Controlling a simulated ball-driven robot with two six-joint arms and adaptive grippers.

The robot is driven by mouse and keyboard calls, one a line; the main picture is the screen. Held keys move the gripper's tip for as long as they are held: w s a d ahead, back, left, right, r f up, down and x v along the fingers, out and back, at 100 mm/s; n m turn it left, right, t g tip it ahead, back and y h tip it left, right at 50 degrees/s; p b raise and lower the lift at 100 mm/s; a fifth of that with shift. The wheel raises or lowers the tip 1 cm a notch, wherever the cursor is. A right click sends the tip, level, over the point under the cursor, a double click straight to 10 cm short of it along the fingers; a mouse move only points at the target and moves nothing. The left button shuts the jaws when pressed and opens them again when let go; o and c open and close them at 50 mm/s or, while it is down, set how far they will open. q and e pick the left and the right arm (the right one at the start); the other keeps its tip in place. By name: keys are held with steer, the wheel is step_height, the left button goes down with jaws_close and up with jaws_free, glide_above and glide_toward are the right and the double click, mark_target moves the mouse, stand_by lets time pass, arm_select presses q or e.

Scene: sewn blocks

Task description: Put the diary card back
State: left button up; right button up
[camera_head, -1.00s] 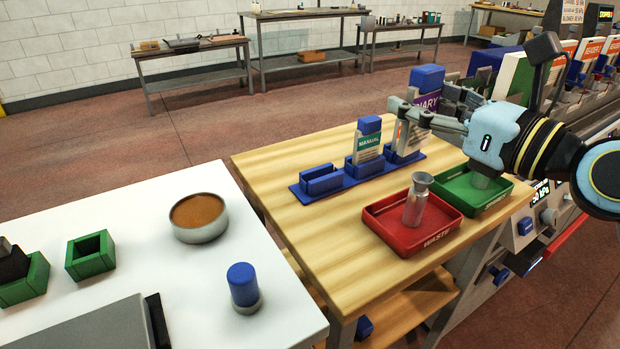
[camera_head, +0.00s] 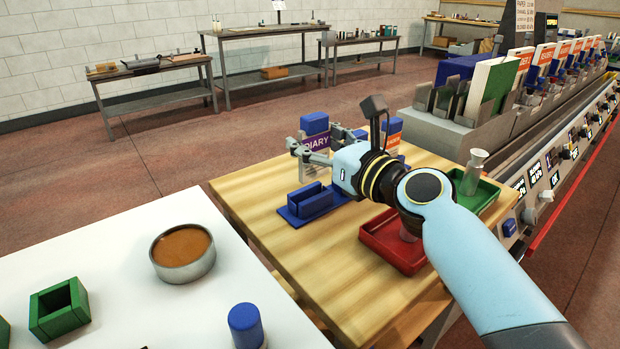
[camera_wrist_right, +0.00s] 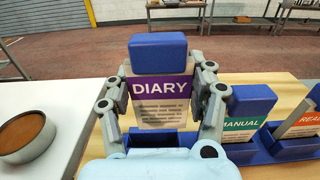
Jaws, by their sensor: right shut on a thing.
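My right gripper (camera_head: 318,148) is shut on the diary card (camera_head: 314,144), which is white with a purple DIARY band and a blue block on top. The card is upright between the two fingers and also shows in the wrist view (camera_wrist_right: 160,88). It is at the left end of the blue rack (camera_head: 290,217), by the empty blue holder (camera_head: 312,203). A dark slot shows just below the card in the wrist view; I cannot tell whether its lower edge touches the holder. My left gripper is not in view.
A round brown-filled bowl (camera_head: 182,254) stands on the white table.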

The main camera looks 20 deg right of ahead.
mark_target(310, 172)
steer(key=f+b, duration=0.2)
steer(key=f, duration=0.1)
steer(key=s+a+f+b, duration=0.1)
steer(key=f, duration=0.1)
steer(key=shift+s+f, duration=0.1)
steer(key=shift+f, duration=0.1)
steer(key=shift+r, duration=0.2)
steer(key=shift+f, duration=0.15)
steer(key=o, duration=1.3)
